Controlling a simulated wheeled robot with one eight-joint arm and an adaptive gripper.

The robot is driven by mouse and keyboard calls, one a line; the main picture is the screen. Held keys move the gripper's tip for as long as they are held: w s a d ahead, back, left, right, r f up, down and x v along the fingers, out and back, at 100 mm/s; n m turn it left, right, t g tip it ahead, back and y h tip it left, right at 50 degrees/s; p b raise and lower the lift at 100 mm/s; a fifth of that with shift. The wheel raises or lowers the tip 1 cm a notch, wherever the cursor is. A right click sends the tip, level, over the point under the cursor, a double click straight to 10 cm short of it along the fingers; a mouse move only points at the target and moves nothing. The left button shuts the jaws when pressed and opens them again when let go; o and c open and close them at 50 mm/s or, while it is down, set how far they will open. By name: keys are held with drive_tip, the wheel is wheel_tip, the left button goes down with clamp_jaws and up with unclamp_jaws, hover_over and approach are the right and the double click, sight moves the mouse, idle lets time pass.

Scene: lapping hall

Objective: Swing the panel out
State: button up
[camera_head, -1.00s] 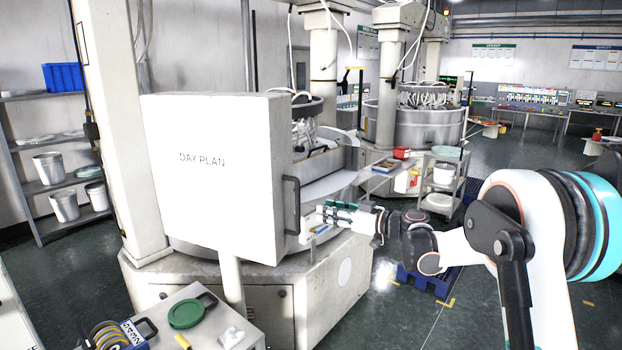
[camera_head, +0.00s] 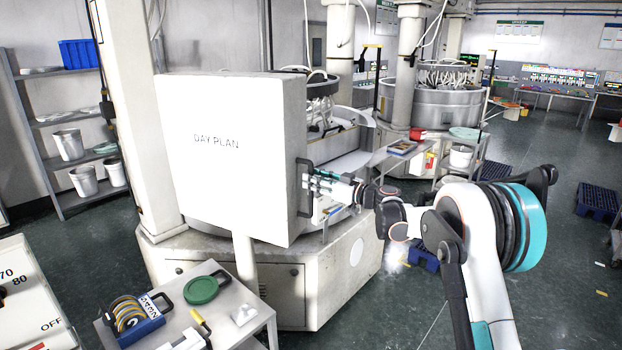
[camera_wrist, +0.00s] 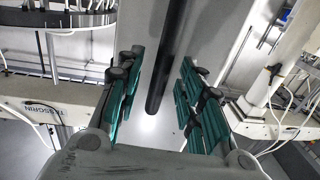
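The panel (camera_head: 225,150) is a white box-like face marked DAY PLAN, standing on a pale post beside the machine. A dark upright handle (camera_head: 303,208) is on its right side. My gripper (camera_head: 312,182) reaches in from the right, level with the upper part of the handle. In the wrist view the black handle bar (camera_wrist: 170,50) runs between the two teal-padded fingers of my gripper (camera_wrist: 163,98). The fingers stand apart, with clear gaps to the bar on both sides. The panel's edge lies flat behind the bar.
A small cart (camera_head: 262,318) in front of the panel carries a green round lid (camera_head: 201,290) and a blue holder with discs (camera_head: 140,319). A white control box (camera_head: 30,300) is at lower left. A shelf with buckets (camera_head: 68,145) stands at left. Dark floor is open at right.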

drive_tip(key=shift+x, duration=0.95)
clamp_jaws()
drive_tip(key=shift+s, duration=0.1)
